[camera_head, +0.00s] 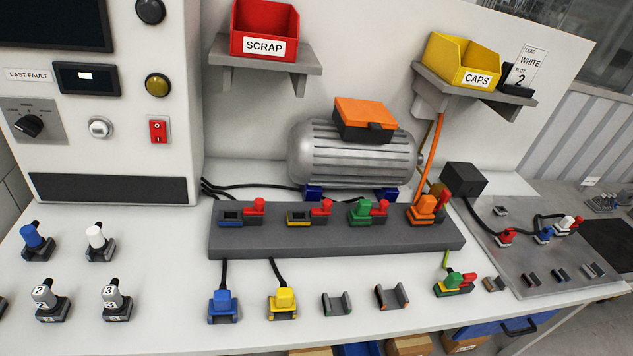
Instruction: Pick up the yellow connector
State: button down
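The yellow connector (285,298) stands upright in a small holder near the front of the white bench, left of the middle of the view. A black cable runs from it back to the long grey block (335,243) behind. The blue connector (222,304) sits just to its left, also cabled. To its right is an empty grey-and-green holder (337,307). My gripper does not show in this view, so its opening and anything in it are hidden from me.
An empty holder with red edging (391,298) and a green connector (456,281) stand further right. Red, green and orange connectors line the grey block. A motor (350,155) is behind. Labelled plugs (117,300) stand at left. Bench around the yellow connector's front is clear.

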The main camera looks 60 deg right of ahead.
aim_at(284, 302)
jog(key=z, duration=0.55)
jog(key=i, duration=1)
jog(key=z, duration=0.7)
jog(key=k, duration=0.8)
jog(key=z, duration=0.25)
jog(key=i, duration=0.85)
jog(key=u, duration=0.1)
